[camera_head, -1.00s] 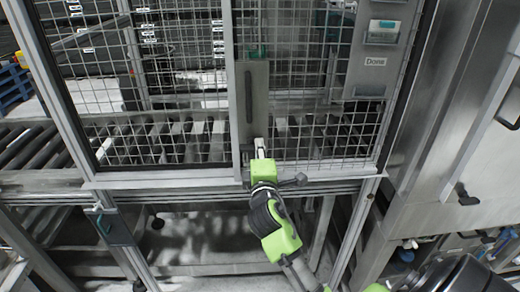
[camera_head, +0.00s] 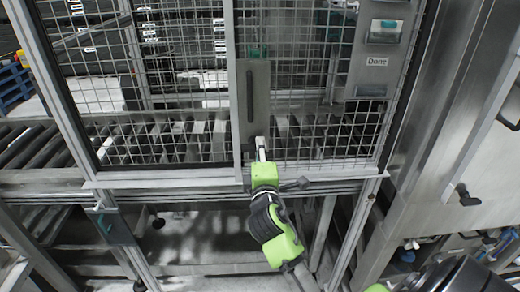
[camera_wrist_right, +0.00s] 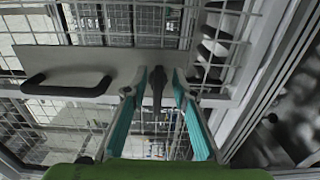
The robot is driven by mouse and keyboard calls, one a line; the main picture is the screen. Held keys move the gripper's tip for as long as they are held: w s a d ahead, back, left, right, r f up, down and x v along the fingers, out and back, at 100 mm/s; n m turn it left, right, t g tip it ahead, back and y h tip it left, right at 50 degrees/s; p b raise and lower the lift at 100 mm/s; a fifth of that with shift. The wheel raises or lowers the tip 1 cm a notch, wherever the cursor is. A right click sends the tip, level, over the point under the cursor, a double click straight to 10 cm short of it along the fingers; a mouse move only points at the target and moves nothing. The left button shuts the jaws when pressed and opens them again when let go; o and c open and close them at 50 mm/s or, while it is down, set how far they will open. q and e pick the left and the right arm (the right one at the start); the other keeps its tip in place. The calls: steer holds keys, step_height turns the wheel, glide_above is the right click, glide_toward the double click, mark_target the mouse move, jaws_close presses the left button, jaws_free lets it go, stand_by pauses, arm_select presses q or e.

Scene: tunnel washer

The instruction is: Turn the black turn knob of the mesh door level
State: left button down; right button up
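The mesh door (camera_head: 175,100) stands upright in a metal frame, with a grey plate (camera_head: 262,95) and a long dark handle at its edge. My right gripper (camera_head: 260,150) is at the lower end of this plate. In the right wrist view the black turn knob (camera_wrist_right: 157,88) shows between the two teal fingers of that gripper (camera_wrist_right: 159,90). The fingers are apart, with a visible gap on either side of the knob. In the head view the gripper hides the knob, and its exact angle is hard to tell. My left gripper is not in view.
The frame's lower rail (camera_head: 200,183) runs just below the gripper. A panel labelled "Done" (camera_head: 377,62) is at the upper right of the door. A steel cabinet (camera_head: 440,130) stands at the right. Rollers (camera_head: 35,145) show on the left.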

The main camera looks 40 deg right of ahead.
steer(key=v, duration=1.1)
steer(key=shift+w+a+f, duration=0.1)
steer(key=shift+a+f, duration=0.05)
steer(key=shift+f, duration=0.05)
